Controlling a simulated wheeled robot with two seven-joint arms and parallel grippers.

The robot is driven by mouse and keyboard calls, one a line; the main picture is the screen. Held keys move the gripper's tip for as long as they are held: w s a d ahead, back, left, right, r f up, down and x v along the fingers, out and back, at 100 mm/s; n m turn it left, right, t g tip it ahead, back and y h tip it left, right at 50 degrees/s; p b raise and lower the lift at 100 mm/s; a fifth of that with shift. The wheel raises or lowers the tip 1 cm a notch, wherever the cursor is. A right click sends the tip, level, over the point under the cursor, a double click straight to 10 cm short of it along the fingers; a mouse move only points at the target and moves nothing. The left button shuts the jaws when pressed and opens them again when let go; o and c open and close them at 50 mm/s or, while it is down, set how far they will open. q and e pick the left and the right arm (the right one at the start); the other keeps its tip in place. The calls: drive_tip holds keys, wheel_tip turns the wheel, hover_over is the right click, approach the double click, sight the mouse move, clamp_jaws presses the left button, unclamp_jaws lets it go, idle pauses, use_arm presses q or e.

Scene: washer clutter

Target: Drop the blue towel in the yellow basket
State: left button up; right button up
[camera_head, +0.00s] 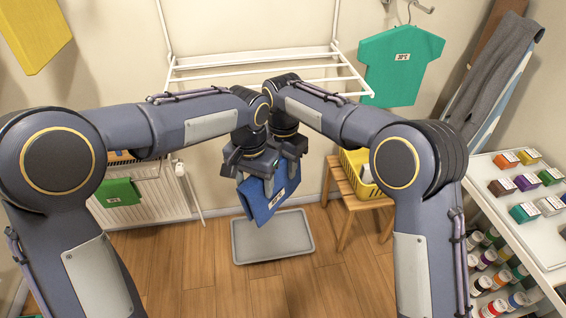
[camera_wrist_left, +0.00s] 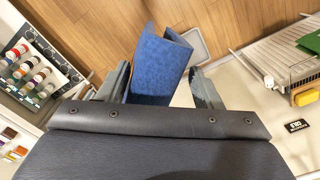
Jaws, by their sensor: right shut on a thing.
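The blue towel (camera_head: 268,201) hangs folded in the air below my two grippers, with a small white label on its side. It also shows in the left wrist view (camera_wrist_left: 158,68). My right gripper (camera_head: 291,165) is shut on the towel's upper part. My left gripper (camera_head: 250,168) is close beside it at the towel's upper left; in the left wrist view its fingers (camera_wrist_left: 162,88) are apart, with the towel between them. The yellow basket (camera_head: 355,168) stands on a wooden stool (camera_head: 345,208) to the right, partly hidden behind my right arm.
A grey tray (camera_head: 240,244) lies on the floor beneath the towel. A white drying rack (camera_head: 255,62) is on the wall behind. A radiator (camera_head: 160,195) with a green cloth (camera_head: 118,192) is left. A shelf (camera_head: 512,225) with colored boxes and spools is right.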

use_arm(q)
drive_tip(key=shift+o, duration=0.7)
drive_tip(key=shift+s, duration=0.1)
